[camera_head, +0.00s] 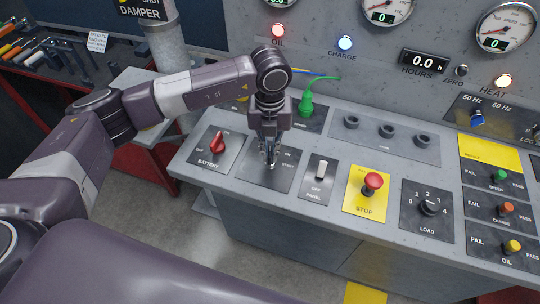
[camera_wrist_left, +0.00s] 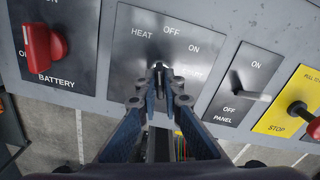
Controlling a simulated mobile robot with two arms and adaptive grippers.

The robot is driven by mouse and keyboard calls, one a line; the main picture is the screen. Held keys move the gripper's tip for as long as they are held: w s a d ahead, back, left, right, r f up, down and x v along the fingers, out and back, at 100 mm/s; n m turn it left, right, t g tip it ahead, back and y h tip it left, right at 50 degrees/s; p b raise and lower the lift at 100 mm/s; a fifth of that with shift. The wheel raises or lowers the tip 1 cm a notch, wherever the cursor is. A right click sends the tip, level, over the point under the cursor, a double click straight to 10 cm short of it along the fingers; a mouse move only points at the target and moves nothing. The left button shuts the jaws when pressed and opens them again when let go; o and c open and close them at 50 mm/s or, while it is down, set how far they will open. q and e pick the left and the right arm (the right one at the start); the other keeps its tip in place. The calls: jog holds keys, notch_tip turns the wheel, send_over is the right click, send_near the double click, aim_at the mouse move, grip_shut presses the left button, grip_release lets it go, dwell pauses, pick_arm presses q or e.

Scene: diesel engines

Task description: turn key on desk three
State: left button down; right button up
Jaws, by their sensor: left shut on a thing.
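The dark key switch plate (camera_head: 268,178) on the grey desk bears the words HEAT, OFF, ON and START. It also shows in the left wrist view (camera_wrist_left: 135,50). My left gripper (camera_head: 270,160) points down at this plate. In the left wrist view its fingers (camera_wrist_left: 158,90) are closed on the small key (camera_wrist_left: 158,68) at the plate's middle. The fingers hide most of the key, so its exact angle cannot be told. My right gripper is not in view.
A red BATTERY knob (camera_head: 217,143) is left of the key plate. The PANEL switch (camera_head: 321,170), red STOP button (camera_head: 373,181) and LOAD dial (camera_head: 430,206) are to its right. A green plug (camera_head: 306,105) stands behind. Gauges and lit lamps line the back panel.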

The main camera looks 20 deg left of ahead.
aim_at(270, 151)
pick_arm(q)
jog(key=shift+w+n+b, duration=0.1)
jog(key=shift+n+b, duration=0.85)
jog(key=shift+n, duration=1.25)
jog(key=shift+r, duration=0.1)
jog(key=c, duration=2.1)
grip_release()
notch_tip(270, 151, up, 12)
jog(key=shift+f, duration=0.1)
